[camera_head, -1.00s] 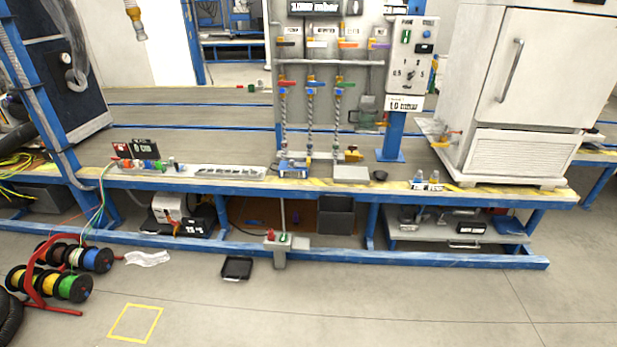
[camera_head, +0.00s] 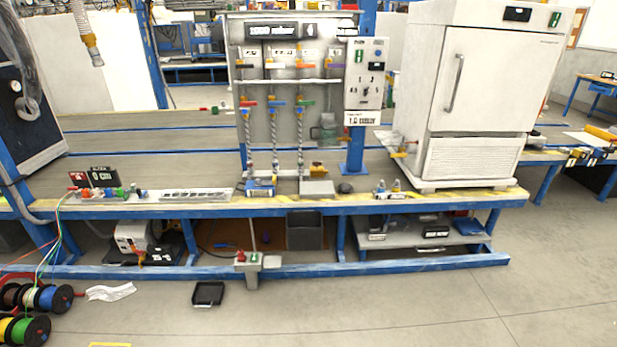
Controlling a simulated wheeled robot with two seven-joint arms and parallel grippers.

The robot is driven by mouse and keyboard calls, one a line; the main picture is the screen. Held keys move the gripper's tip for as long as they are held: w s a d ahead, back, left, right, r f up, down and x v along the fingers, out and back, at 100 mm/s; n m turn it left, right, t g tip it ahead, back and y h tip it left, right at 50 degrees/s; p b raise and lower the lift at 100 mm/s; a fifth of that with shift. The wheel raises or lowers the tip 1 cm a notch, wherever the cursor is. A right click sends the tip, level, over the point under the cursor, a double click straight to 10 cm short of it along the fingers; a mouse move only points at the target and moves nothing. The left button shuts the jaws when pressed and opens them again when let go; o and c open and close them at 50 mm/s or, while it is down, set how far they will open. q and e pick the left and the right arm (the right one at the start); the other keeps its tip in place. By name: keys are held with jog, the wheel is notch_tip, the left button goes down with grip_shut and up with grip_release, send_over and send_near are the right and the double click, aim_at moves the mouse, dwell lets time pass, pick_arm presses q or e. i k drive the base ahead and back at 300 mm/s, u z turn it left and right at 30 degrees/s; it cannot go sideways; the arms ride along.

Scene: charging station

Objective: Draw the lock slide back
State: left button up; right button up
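I cannot pick out a lock slide for certain; any such part is too small to tell here. A white cabinet (camera_head: 488,85) with a tall door handle (camera_head: 455,82) stands at the right end of the long bench. A small fitting with orange and yellow parts (camera_head: 403,150) is at the cabinet's lower left side. A grey panel (camera_head: 290,100) with hoses and coloured valves stands on the bench left of the cabinet. A control box (camera_head: 367,73) with a dial and switches is beside the panel. Neither of my grippers is in view.
The long blue-framed bench (camera_head: 330,209) crosses the view. A grey pedestal with red and green buttons (camera_head: 249,262) and a black tray (camera_head: 208,293) stand before it. Cable reels (camera_head: 38,298) are at left. Another bench (camera_head: 572,146) is at right. The front right floor is clear.

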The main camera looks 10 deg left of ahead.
aim_at(273, 183)
jog(key=z, duration=0.4)
jog(key=i, duration=0.85)
jog(key=u, duration=0.35)
jog(key=i, duration=1)
jog(key=u, duration=0.85)
jog(key=k, duration=0.5)
jog(key=u, duration=0.65)
jog(key=i, duration=0.6)
jog(key=z, duration=1.75)
